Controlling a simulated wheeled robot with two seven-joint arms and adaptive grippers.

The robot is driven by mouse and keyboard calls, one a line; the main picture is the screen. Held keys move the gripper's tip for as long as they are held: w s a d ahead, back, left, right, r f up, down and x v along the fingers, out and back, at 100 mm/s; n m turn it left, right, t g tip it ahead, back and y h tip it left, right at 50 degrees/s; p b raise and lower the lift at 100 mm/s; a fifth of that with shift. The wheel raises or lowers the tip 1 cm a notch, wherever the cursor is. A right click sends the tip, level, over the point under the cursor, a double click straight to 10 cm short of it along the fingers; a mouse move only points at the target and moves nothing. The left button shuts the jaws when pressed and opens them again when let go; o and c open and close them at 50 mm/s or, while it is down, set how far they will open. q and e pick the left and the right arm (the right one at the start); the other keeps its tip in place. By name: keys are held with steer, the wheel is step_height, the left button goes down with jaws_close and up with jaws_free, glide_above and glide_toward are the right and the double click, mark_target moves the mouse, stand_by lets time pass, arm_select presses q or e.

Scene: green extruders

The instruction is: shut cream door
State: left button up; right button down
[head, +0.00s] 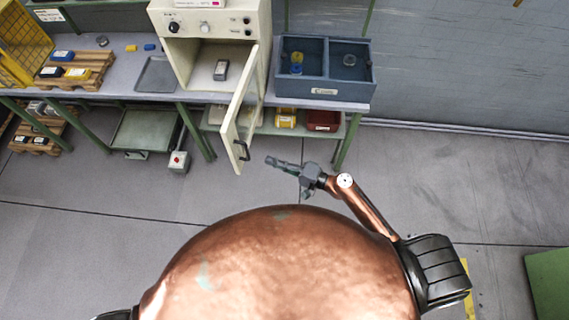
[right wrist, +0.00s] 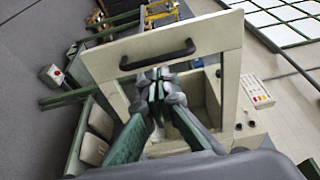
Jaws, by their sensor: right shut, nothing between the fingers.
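The cream cabinet (head: 250,24) stands on the bench with its cream door (head: 240,113) open, swung out toward me past the bench's front edge. A dark handle (head: 241,151) sits near the door's free edge. My right gripper (head: 270,161) is shut and empty, just right of the door's handle end, with a small gap in the head view. In the right wrist view, the door (right wrist: 230,38) and its black handle (right wrist: 157,54) lie ahead of the shut fingertips (right wrist: 158,76). Whether they touch is unclear there. My left gripper is not in view.
A grey object (head: 221,70) lies inside the cabinet. A blue divided bin (head: 322,92) stands right of it, and a grey tray (head: 156,74) left. A yellow crate (head: 22,45) is at far left.

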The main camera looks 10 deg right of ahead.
mark_target(248, 152)
steer(key=p+x, duration=0.1)
steer(key=x, duration=0.3)
steer(key=shift+w+a+r, duration=0.1)
steer(key=shift+w+a, duration=0.2)
steer(key=shift+p+x, duration=0.4)
steer(key=shift+x, duration=0.45)
